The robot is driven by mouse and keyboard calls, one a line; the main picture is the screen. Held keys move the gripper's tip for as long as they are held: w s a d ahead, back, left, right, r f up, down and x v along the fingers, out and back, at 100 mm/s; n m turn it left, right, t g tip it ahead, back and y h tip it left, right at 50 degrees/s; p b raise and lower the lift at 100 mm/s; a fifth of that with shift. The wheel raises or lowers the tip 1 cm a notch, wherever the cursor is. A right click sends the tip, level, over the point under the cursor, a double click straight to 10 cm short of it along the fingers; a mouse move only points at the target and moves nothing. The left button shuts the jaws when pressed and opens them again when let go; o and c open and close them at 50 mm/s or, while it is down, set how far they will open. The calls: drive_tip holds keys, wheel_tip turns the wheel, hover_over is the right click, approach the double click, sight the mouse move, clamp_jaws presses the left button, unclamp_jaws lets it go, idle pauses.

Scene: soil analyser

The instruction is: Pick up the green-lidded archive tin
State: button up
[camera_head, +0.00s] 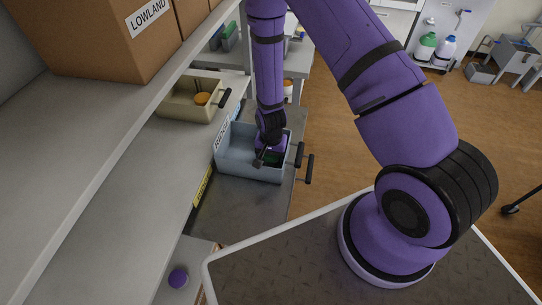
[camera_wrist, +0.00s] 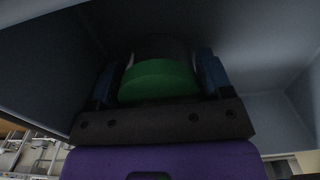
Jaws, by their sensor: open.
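The green-lidded tin (camera_wrist: 160,82) lies close in front of my gripper in the wrist view, its green face between the two blue fingers. A dark band shows above the green. My gripper (camera_wrist: 158,72) is open, with one finger on each side of the tin; I cannot tell whether either finger touches it. In the head view my gripper (camera_head: 266,159) is down inside a blue-grey open bin (camera_head: 236,165), and only a little dark green (camera_head: 273,159) shows beside it. Most of the tin is hidden there by my gripper and arm.
The bin has a white label and dark handles (camera_head: 300,155). A beige drawer (camera_head: 185,105) with an orange-lidded item (camera_head: 201,98) stands behind it. A grey shelf (camera_head: 110,130) carrying a LOWLAND box (camera_head: 100,40) runs along the left. A purple-topped item (camera_head: 178,278) sits lower left.

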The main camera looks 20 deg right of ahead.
drive_tip(key=c, duration=0.6)
drive_tip(key=shift+c, duration=0.2)
